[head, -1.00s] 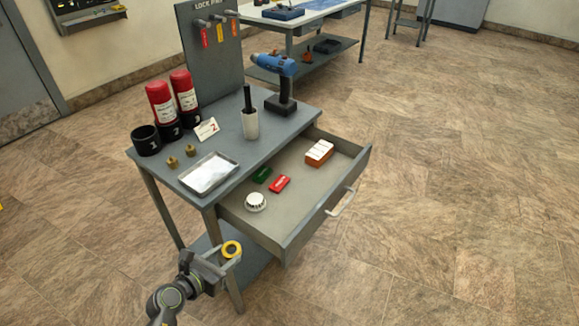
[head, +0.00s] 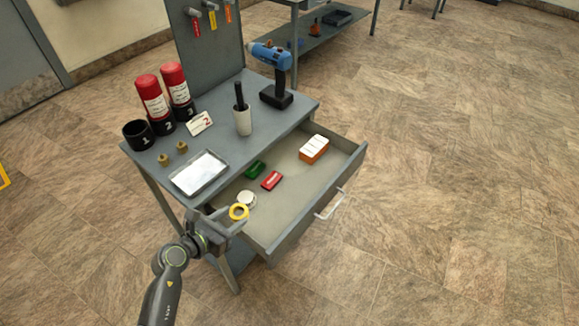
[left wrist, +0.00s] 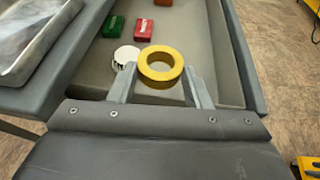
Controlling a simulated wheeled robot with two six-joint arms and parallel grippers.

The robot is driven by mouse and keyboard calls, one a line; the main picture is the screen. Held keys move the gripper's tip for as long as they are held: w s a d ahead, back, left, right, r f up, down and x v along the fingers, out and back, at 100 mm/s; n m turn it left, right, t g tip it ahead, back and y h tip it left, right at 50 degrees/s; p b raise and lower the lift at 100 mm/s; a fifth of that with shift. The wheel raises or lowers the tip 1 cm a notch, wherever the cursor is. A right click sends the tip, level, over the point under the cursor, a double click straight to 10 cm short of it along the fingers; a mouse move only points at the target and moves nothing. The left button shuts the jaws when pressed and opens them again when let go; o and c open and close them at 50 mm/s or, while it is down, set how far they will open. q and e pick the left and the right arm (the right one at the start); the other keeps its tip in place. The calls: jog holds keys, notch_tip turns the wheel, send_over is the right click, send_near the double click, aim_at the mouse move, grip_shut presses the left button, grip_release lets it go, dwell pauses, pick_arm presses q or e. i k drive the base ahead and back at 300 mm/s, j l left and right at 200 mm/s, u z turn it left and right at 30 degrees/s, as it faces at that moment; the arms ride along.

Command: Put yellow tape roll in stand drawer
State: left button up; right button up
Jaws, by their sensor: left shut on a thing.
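The yellow tape roll (head: 238,212) is held between the fingertips of my left gripper (head: 230,220), which is shut on it. In the left wrist view the roll (left wrist: 161,62) sits between the two fingers, over the near part of the open drawer. The stand drawer (head: 300,222) is pulled out toward the front right. It holds a white round puck (head: 247,197), a green block (head: 255,169), a red block (head: 271,180) and an orange-and-white box (head: 314,148). The roll hides part of the puck. My right gripper is not in view.
On the stand top (head: 215,140) are a metal tray (head: 199,173), brass pieces (head: 172,153), black numbered cups with red cylinders (head: 151,95), a white cup (head: 242,122) and a blue drill (head: 275,75). The drawer's right-hand middle floor is bare.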

aim_at(299, 168)
jog(key=i+l, duration=0.8)
